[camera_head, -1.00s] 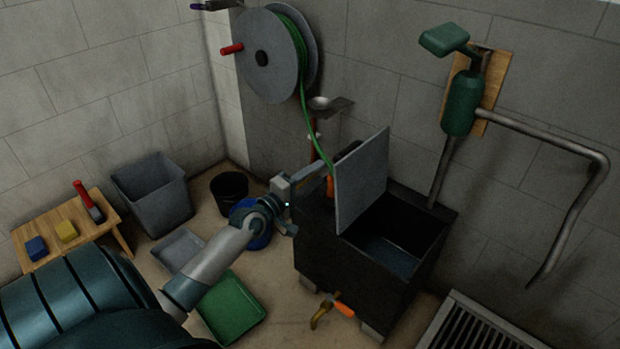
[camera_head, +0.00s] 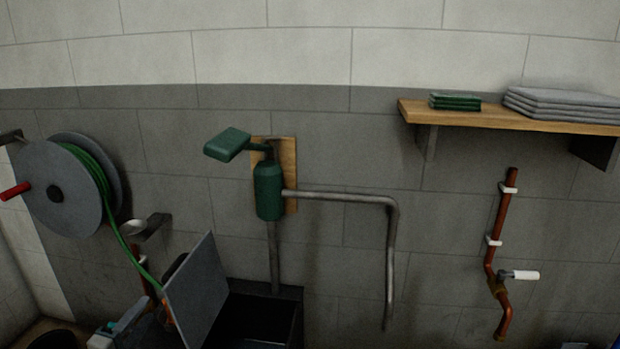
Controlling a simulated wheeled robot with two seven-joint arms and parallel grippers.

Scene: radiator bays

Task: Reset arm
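My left gripper (camera_head: 122,330) shows only in part at the bottom left edge, beside the raised grey lid (camera_head: 197,296) of the black tank (camera_head: 292,298). Its fingers are small, dark and partly cut off, so I cannot tell whether they are open or shut. I see nothing clearly held in it. My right gripper and arm are out of view.
A hose reel (camera_head: 60,192) with green hose hangs at left. A green pump (camera_head: 269,190) with a bent pipe (camera_head: 390,245) is on the wall. At right are a wooden shelf (camera_head: 500,117) with folded cloths (camera_head: 560,105) and a copper pipe (camera_head: 509,215) with a white-handled tap.

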